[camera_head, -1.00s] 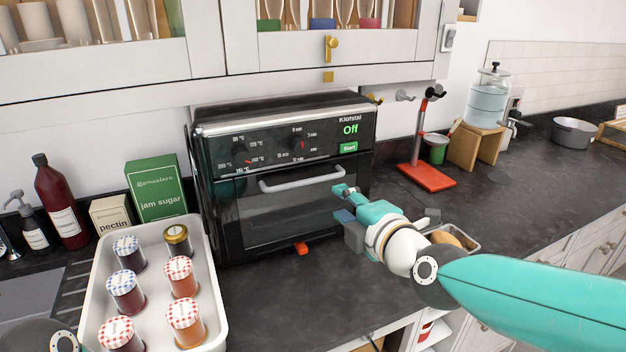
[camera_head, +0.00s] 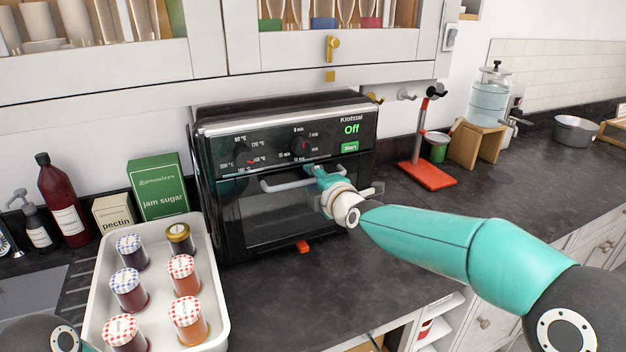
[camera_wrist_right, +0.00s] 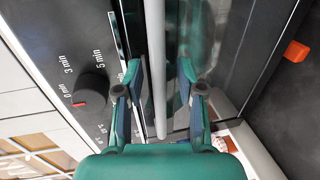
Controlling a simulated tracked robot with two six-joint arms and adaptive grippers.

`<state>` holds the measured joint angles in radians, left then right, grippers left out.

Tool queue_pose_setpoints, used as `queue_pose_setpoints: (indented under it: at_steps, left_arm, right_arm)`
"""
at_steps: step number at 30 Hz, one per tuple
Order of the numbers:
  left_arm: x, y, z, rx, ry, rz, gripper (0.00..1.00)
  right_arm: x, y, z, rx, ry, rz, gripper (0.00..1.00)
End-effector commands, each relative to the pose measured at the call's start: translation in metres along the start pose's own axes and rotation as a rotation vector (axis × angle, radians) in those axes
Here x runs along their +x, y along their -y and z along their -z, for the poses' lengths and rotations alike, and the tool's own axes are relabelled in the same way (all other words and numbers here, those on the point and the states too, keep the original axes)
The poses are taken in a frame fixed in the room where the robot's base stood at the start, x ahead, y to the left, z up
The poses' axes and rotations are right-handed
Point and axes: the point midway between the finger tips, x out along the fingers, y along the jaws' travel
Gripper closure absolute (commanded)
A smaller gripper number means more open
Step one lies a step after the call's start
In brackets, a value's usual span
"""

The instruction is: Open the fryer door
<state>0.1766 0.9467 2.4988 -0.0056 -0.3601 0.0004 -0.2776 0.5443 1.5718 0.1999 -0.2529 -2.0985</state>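The fryer (camera_head: 207,170) is a black, boxy, oven-like unit on the counter, and its panel reads "Off". Its glass-fronted door (camera_head: 265,218) is closed, with a light grey bar handle (camera_head: 285,186) across the top. My right gripper (camera_head: 313,172) is at the right part of the handle. In the right wrist view the handle bar (camera_wrist_right: 155,70) runs between the two fingers of the right gripper (camera_wrist_right: 160,88), with a visible gap on each side. The right gripper covers the handle's right end in the head view. My left gripper is out of view.
A white tray (camera_head: 216,300) of jars stands left of the fryer, with a jam sugar box (camera_head: 160,190) behind. A red stand (camera_head: 428,176) is at the right. An orange-red piece (camera_head: 303,247) sits below the door. The counter in front is mostly clear.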

Motion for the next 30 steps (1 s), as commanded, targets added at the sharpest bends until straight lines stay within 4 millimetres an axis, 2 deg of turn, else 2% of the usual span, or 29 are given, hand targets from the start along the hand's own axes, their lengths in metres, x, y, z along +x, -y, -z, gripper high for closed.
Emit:
queue_pose_setpoints:
  at_steps: [6,8,13,14,25,30]
  left_arm:
    - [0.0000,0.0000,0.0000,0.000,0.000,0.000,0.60]
    - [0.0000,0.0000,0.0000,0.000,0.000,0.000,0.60]
    - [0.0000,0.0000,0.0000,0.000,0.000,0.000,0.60]
    - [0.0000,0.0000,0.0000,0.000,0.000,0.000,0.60]
    - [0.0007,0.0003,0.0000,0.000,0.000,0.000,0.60]
    - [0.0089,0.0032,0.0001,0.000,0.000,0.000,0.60]
  right_arm:
    - [0.0001,0.0003,-0.0004,0.000,0.000,0.000,0.62]
    - [0.0000,0.0003,-0.0004,0.000,0.000,0.000,0.70]
    - [-0.0001,0.0004,-0.0004,0.000,0.000,0.001,0.98]
    - [-0.0001,0.0005,-0.0004,0.000,0.000,0.001,1.00]
    - [-0.0001,0.0017,-0.0001,0.000,0.000,0.002,1.00]
    - [-0.0016,0.0060,0.0002,-0.002,-0.001,-0.009,1.00]
